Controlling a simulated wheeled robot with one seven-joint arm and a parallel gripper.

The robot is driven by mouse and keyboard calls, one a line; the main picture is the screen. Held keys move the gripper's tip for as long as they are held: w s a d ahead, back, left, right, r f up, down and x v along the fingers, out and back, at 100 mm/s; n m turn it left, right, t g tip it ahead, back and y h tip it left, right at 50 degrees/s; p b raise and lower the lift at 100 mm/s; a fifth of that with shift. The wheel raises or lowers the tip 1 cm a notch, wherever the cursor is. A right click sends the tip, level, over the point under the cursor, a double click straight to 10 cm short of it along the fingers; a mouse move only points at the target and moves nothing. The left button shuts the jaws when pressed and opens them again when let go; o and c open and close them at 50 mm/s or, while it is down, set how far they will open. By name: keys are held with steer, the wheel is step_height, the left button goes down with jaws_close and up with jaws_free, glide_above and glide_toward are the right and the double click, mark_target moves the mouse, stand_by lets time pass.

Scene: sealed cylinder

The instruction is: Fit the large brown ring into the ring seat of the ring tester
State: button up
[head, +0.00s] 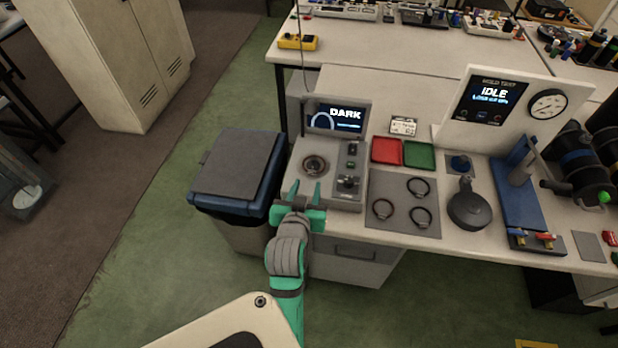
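Three dark rings lie apart on a grey mat (402,196): a back ring (427,181), a front-left ring (376,216) and a front-right ring (413,222). At this size I cannot tell which is the large brown one. The ring tester (334,192) stands left of the mat, its screen (337,117) reading "DARK". Its round dark ring seat (314,165) is on the left of its top; I cannot make out whether a ring sits in it. My green gripper (305,187) is at the tester's front-left edge, fingers apart, with nothing visible between them.
A red tray (386,151) and a green tray (419,155) stand behind the mat. A dark round device (469,208) and a blue stand (516,195) are to the right. A lidded blue bin (237,165) stands close left of the bench.

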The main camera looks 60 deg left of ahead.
steer(key=v, duration=0.3)
steer(key=shift+s+d+r, duration=0.15)
steer(key=shift+s+d, duration=0.15)
steer(key=shift+w, duration=0.1)
steer(key=w+d+f+m+t+h, duration=0.2)
steer(key=d+f, duration=0.2)
steer(key=d, duration=0.8)
steer(key=w+d+f+m+t+h, duration=0.15)
steer(key=d+f, duration=0.35)
steer(key=d, duration=0.7)
steer(key=s+d+r+m+t+h, duration=0.1)
steer(key=s+d+m+h, duration=0.2)
steer(key=s+d, duration=0.3)
steer(key=s+d+r+m+t+h, duration=0.1)
steer(key=s+d+m+t+h, duration=0.1)
steer(key=s+d, duration=0.5)
steer(key=d+m+h, duration=0.1)
steer(key=d+h, duration=0.1)
steer(key=d, duration=0.3)
steer(key=shift+s+r+m, duration=0.25)
steer(key=shift+r+m, duration=0.1)
steer(key=shift+r, duration=0.05)
